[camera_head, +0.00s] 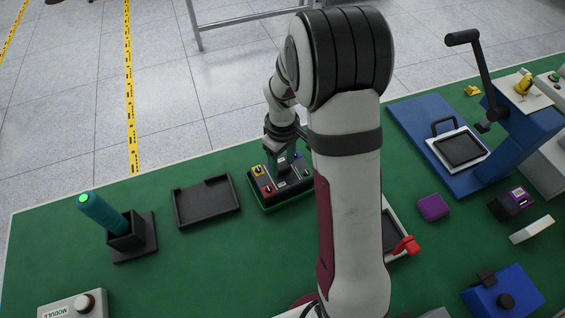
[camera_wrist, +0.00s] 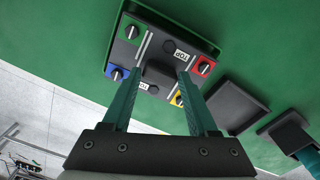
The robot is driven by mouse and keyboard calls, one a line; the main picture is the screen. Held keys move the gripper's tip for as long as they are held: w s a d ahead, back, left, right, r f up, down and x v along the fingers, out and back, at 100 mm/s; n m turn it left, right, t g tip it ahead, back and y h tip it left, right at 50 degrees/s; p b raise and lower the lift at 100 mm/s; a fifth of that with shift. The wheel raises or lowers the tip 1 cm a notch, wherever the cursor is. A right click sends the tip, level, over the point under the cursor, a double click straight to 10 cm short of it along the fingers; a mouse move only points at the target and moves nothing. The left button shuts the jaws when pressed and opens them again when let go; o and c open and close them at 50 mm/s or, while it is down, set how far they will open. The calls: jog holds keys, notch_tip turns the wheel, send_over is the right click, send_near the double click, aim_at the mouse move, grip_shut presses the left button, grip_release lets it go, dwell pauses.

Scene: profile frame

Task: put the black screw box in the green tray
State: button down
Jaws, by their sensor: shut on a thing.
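The black screw box (camera_head: 290,187) has yellow, red, blue and green corner squares with screw heads and "TOP" labels; it also shows in the wrist view (camera_wrist: 150,42). The green tray (camera_head: 284,208) shows as a bright green edge around and under the box, which appears to sit within it. Whether the box rests fully on the tray floor I cannot tell. My gripper (camera_head: 281,163) points down over the middle of the box. In the wrist view its teal fingers (camera_wrist: 158,76) are shut on the raised black grip at the box's centre.
An empty black tray (camera_head: 206,201) lies left of the box, and a black holder (camera_head: 127,236) with a teal tool (camera_head: 104,215) stands farther left. A purple block (camera_head: 433,207) and a blue lever press (camera_head: 460,180) are at the right. My arm hides part of the middle.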

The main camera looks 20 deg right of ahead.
aim_at(282, 167)
jog(key=shift+f, duration=0.35)
jog(key=shift+f, duration=0.15)
jog(key=shift+c, duration=0.9)
grip_release()
notch_tip(282, 167, up, 12)
jog(key=s+a+r+m, duration=0.1)
jog(key=s+a+m, duration=0.2)
jog(key=s, duration=0.5)
jog(key=s+a+r+m+y, duration=0.1)
jog(key=s+a+m, duration=0.2)
jog(key=s, duration=0.5)
jog(key=s+a+r+m, duration=0.1)
jog(key=s+a+m, duration=0.2)
jog(key=s, duration=0.5)
jog(key=shift+r+m+y, duration=0.35)
jog(key=shift+m+y, duration=0.05)
jog(key=shift+m, duration=0.5)
